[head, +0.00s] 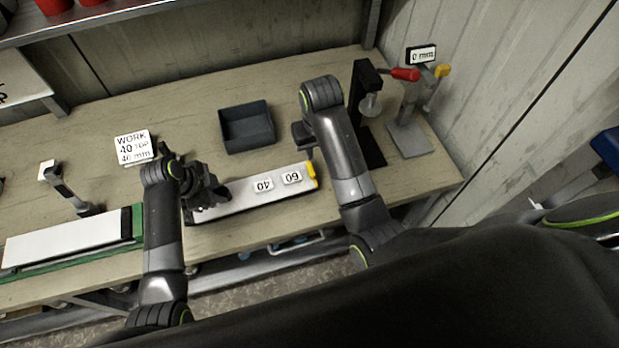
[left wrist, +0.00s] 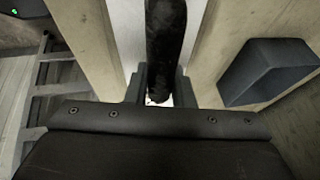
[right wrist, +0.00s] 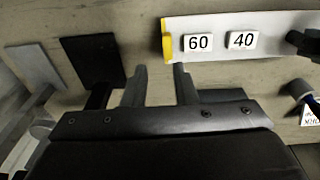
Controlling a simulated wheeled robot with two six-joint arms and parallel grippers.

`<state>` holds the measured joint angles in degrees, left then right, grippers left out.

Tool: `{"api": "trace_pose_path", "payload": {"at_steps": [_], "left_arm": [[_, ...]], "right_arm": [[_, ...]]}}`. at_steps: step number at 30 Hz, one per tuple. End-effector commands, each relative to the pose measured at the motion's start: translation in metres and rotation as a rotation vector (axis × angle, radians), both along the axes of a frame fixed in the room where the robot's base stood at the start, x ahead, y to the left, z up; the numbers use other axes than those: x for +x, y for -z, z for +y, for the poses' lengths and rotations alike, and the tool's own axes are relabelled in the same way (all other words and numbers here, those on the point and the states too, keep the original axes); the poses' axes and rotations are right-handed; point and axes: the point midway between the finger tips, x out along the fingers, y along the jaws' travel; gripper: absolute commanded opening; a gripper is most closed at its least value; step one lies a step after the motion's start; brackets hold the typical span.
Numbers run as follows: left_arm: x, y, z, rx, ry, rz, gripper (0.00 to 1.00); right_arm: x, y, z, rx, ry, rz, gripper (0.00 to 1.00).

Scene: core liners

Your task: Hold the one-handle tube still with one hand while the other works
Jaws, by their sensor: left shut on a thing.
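A long white tube (head: 240,195) with labels 40 and 60 and a yellow end (head: 311,172) lies on the bench. It also shows in the right wrist view (right wrist: 270,25). My left gripper (head: 207,190) is at its left end, shut on a black handle (left wrist: 164,45), with the white tube below it in the left wrist view. My arm and gripper hide part of that end. My right gripper (right wrist: 159,75) is open and empty, just behind the yellow end, with nothing between its fingers.
A dark open bin (head: 247,144) stands behind the tube. A sign (head: 133,147) reads WORK 40 TOP 40 mm. Another white piece (head: 65,238) lies on a green base at left.

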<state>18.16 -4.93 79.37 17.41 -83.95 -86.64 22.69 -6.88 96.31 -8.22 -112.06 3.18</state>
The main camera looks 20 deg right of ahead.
Motion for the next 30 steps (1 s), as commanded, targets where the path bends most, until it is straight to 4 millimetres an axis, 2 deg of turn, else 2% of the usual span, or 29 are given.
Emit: {"api": "trace_pose_path", "payload": {"at_steps": [4,8,24,30], "left_arm": [[-0.003,0.005,0.001,0.004,0.001,0.011,0.0],[-0.004,0.005,0.001,0.004,0.001,0.011,0.0],[-0.004,0.005,0.002,0.004,0.001,0.012,0.0],[-0.004,0.005,0.002,0.005,0.001,0.012,0.0]], "right_arm": [[0.006,-0.012,0.008,0.026,-0.015,-0.036,0.25],[0.008,-0.006,0.009,0.03,-0.017,-0.04,0.25],[0.019,0.071,0.009,0.028,-0.016,-0.036,0.25],[0.023,0.093,0.009,0.028,-0.016,-0.037,0.25]]}}
